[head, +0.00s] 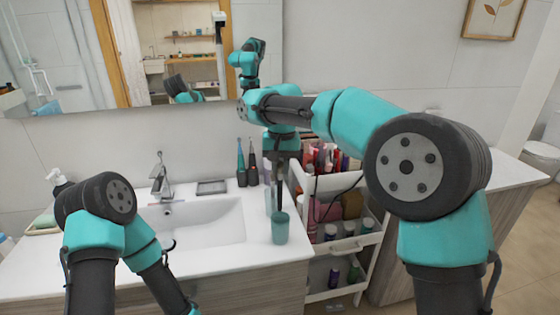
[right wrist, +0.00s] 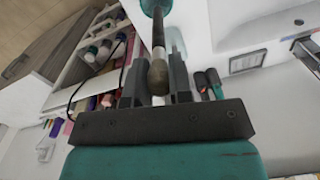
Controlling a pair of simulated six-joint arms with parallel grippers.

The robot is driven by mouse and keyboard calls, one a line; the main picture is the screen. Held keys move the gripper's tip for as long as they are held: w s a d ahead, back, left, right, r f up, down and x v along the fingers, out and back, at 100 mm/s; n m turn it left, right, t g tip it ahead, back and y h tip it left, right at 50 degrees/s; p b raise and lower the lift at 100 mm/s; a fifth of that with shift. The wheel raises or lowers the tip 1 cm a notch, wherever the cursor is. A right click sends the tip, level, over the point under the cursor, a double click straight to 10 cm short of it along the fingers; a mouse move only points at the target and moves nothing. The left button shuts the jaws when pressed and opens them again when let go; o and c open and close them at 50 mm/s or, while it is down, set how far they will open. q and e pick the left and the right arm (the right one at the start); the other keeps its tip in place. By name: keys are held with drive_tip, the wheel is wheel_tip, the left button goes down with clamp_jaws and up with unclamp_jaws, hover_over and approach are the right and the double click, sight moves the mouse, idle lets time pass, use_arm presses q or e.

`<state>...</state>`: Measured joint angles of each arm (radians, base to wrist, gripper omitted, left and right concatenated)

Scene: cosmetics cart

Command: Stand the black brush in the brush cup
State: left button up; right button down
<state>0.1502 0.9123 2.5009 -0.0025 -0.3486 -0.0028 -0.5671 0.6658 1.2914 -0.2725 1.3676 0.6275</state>
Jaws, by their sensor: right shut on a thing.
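My right gripper (head: 281,172) points down at the right edge of the sink counter, shut on the black brush (head: 279,199). The brush hangs roughly upright above the teal brush cup (head: 280,230). In the right wrist view, the brush (right wrist: 158,38) runs between the fingers, its brownish bristle head near the gripper and its dark handle toward the cup (right wrist: 154,6). The handle's lower end meets the cup's mouth in the picture; I cannot tell whether it is inside. My left gripper is out of frame.
A clear glass (head: 268,201) stands close beside the cup. Two dark toothbrush-like items (head: 246,165) stand behind. The white sink basin (head: 205,222) lies left. A white cart (head: 335,247) with several cosmetics stands right of the counter edge.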

drive_tip(key=shift+f, duration=4.1)
drive_tip(key=c, duration=0.9)
unclamp_jaws()
drive_tip(key=shift+c, duration=0.2)
drive_tip(key=shift+r, duration=0.1)
drive_tip(key=r, duration=1.7)
drive_tip(key=shift+d+r, duration=0.15)
drive_tip(key=shift+d, duration=0.1)
